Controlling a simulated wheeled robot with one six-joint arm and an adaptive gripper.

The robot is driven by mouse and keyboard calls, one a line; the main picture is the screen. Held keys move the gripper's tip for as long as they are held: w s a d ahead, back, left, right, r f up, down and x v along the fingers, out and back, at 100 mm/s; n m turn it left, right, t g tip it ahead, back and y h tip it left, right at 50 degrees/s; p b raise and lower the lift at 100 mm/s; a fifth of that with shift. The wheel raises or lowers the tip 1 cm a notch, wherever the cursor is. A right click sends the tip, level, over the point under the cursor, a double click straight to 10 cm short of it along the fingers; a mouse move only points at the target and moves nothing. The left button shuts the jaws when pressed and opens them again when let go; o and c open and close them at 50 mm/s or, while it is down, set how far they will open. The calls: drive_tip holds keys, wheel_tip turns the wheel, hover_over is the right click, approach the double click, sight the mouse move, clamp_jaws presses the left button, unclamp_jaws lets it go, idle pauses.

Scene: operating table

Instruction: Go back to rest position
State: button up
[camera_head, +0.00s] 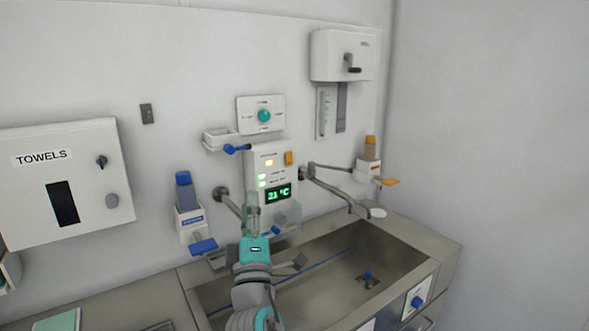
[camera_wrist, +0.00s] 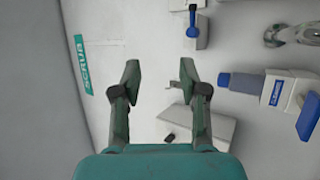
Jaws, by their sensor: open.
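My gripper (camera_head: 252,200) is in front of the back wall, over the left part of the sink, pointing toward the wall. In the wrist view my gripper (camera_wrist: 164,80) has its two grey-green fingers spread apart with nothing between them. A wall and its fittings show beyond the fingertips. In the head view the gripper partly covers the lower left of the control panel (camera_head: 265,165), which has a green display.
The metal sink (camera_head: 320,265) lies below my gripper. A blue-topped dispenser (camera_head: 188,215), a towel box (camera_head: 95,155) and two curved taps, one the right tap (camera_head: 335,188), project from the wall. A right dispenser (camera_head: 369,165) and an upper box (camera_head: 335,55) also hang there.

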drive_tip(key=s+d+f+m+g, duration=0.1)
drive_tip(key=s+d+f, duration=0.3)
drive_tip(key=f, duration=0.5)
drive_tip(key=s+d+f+m+g, duration=0.15)
drive_tip(key=s+d+f, duration=0.25)
drive_tip(key=f, duration=0.4)
drive_tip(key=s+d+f+m+g, duration=0.1)
drive_tip(key=s+d+f, duration=0.35)
drive_tip(key=f, duration=0.45)
drive_tip(key=s+d+f+m+g, duration=0.1)
drive_tip(key=s+d+f+m, duration=0.1)
drive_tip(key=s+d+f, duration=0.45)
drive_tip(key=s+d+f+m+g, duration=0.15)
drive_tip(key=s+f, duration=0.25)
drive_tip(key=s, duration=0.5)
drive_tip(key=s+d+m+g+h, duration=0.1)
drive_tip(key=s+d+m, duration=0.1)
drive_tip(key=s, duration=0.6)
drive_tip(key=s+d+r+m+g+h, duration=0.1)
drive_tip(key=s+m, duration=0.3)
drive_tip(key=s, duration=0.5)
drive_tip(key=s+d+m+g+h, duration=0.1)
drive_tip(key=s+d+m, duration=0.3)
drive_tip(key=s, duration=0.5)
drive_tip(key=shift+r+h, duration=0.35)
drive_tip(key=shift+h, duration=0.05)
